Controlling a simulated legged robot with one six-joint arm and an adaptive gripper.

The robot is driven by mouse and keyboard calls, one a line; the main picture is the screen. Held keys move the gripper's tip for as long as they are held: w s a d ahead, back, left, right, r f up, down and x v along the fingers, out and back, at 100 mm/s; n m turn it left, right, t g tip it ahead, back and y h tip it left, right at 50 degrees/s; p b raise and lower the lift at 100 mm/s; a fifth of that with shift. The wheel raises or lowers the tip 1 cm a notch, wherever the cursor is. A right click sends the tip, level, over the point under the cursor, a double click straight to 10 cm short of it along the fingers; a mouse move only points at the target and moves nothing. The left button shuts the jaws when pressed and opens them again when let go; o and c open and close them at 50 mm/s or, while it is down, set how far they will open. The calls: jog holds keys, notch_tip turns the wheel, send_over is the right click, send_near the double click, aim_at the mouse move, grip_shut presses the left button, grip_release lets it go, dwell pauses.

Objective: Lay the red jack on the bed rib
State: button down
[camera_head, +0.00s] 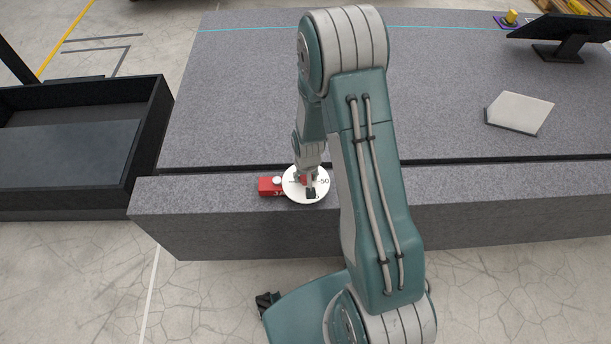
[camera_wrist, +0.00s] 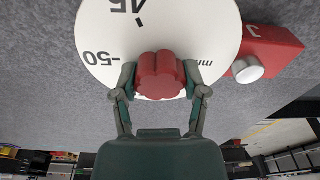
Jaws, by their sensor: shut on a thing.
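The red jack (camera_head: 267,187) is a red block with a white knob and a round white dial (camera_head: 296,194). It appears over the bed rib (camera_head: 200,198), the grey granite strip along the front of the bed. I cannot tell whether it touches the rib. My gripper (camera_head: 309,184) points down at the dial. In the wrist view, the fingers of my gripper (camera_wrist: 160,88) are shut on the jack's red lobed knob at the dial's middle. The jack's red body (camera_wrist: 272,50) extends to the right there. My arm hides part of the rib.
A dark groove (camera_head: 230,168) separates the rib from the wide granite bed (camera_head: 240,90). A black open tray (camera_head: 157,125) stands at left. A pale five-sided plate (camera_head: 519,111) and a dark screen on a stand (camera_head: 565,30) are at right. The rib's left end is clear.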

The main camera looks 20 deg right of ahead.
jog(key=shift+f, duration=0.25)
jog(key=shift+c, duration=0.2)
grip_release()
notch_tip(320, 180, up, 12)
jog(key=s, duration=0.1)
jog(key=shift+s, duration=0.15)
dwell(0.5)
jog(key=shift+a+f, duration=0.1)
jog(key=shift+f, duration=0.05)
jog(key=s+a+r+n+t, duration=0.1)
jog(key=s+r, duration=0.2)
jog(key=r, duration=0.5)
jog(key=s+a+r+t, duration=0.1)
jog(key=s+r, duration=0.2)
jog(key=r, duration=0.6)
jog(key=s+a+r+n+t, duration=0.1)
jog(key=s+r+t, duration=0.1)
jog(key=s+r, duration=0.7)
jog(key=s, duration=0.3)
jog(key=shift+s+a+r, duration=0.25)
jog(key=shift+s, duration=0.1)
